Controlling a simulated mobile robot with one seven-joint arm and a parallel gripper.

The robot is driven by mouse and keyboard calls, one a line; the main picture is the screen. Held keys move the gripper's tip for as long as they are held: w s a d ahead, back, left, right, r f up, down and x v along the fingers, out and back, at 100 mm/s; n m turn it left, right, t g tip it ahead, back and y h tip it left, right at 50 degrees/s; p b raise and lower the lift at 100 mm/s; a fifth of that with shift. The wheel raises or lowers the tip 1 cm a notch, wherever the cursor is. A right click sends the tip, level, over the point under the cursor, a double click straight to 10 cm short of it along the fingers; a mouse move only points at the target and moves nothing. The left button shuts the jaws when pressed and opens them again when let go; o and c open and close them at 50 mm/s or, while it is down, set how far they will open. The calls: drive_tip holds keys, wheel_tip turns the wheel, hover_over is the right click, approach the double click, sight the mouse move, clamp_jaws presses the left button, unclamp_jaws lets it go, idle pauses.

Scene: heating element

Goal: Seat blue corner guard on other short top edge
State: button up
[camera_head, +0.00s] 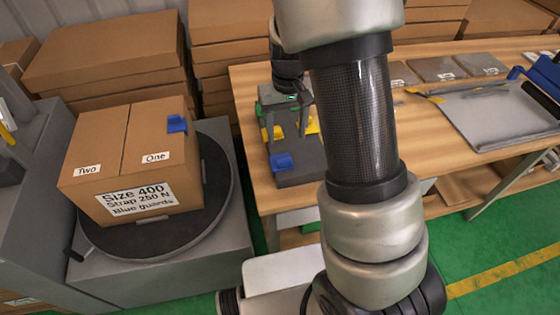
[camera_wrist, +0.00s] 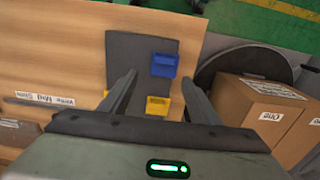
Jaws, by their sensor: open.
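The cardboard box (camera_head: 130,150) stands on a round dark turntable (camera_head: 218,190), its front label reading Size 400, Strap 250 N, Blue guards. One blue corner guard (camera_head: 177,123) sits on the box's right short top edge, by the label One; the left edge by Two shows no guard. Another blue corner guard (camera_head: 281,161) lies on a dark mat (camera_head: 300,175) on the wooden table; it also shows in the wrist view (camera_wrist: 164,65). My gripper (camera_head: 286,118) is open and empty above the mat, its fingertips pointing toward this guard, apart from it.
Yellow guards (camera_wrist: 157,105) lie on the mat close to the blue one, one partly hidden by a finger. Grey plates (camera_head: 432,69) and a large grey sheet (camera_head: 495,115) lie farther right on the table. Stacked cartons (camera_head: 105,50) stand behind. My arm hides part of the table.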

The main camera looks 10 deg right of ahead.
approach(284, 157)
drive_tip(key=shift+s+f, duration=0.3)
drive_tip(key=shift+s, duration=0.25)
drive_tip(key=shift+s+f, duration=0.3)
drive_tip(key=shift+s, duration=0.25)
drive_tip(key=f, duration=0.4)
drive_tip(key=shift+s+a+f, duration=0.1)
drive_tip(key=shift+s+a, duration=0.2)
drive_tip(key=shift+a, duration=0.05)
drive_tip(key=shift+f, duration=0.5)
drive_tip(key=c, duration=1.1)
